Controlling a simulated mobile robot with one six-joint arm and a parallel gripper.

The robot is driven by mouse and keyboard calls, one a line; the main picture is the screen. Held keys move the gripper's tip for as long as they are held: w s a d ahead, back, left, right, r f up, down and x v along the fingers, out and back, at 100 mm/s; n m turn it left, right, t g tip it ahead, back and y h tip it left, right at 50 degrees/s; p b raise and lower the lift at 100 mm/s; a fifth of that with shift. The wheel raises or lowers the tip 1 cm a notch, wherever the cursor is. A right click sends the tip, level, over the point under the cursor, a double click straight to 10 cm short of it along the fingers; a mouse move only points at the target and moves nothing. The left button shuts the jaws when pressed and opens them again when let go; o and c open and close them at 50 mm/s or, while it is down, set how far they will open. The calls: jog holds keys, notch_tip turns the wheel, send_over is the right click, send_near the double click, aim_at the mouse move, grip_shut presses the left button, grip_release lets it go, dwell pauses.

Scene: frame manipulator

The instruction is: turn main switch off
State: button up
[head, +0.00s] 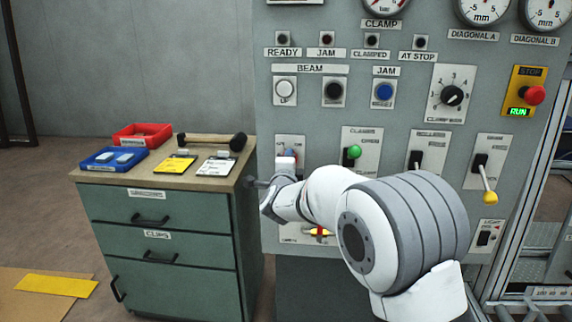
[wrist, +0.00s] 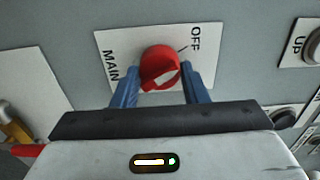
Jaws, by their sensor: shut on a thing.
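The main switch is a red rotary knob (wrist: 160,65) with a white mark on its face, in the wrist view. It sits on a white plate (wrist: 120,45) lettered MAIN on the left and OFF on the upper right. A short black line lies near OFF. My gripper (wrist: 160,88) has its two blue fingers on either side of the knob and is shut on it. In the head view, my gripper (head: 289,154) is at the panel's left side, and its body and wrist hide the knob there.
The grey control panel (head: 330,115) carries gauges, buttons and levers. A green-knobbed lever (head: 354,152) is close to the right of my gripper. A green drawer cabinet (head: 165,240) stands at left, with trays and a hammer (head: 215,141) on top.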

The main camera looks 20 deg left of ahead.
jog(key=shift+f, duration=0.3)
jog(key=o, duration=0.9)
jog(key=shift+r, duration=0.1)
jog(key=shift+c, duration=0.2)
jog(key=shift+o, duration=0.6)
jog(key=shift+r, duration=0.15)
jog(key=shift+s, duration=0.1)
jog(key=v, duration=0.7)
jog(key=shift+s+d, duration=0.15)
jog(key=shift+s, duration=0.15)
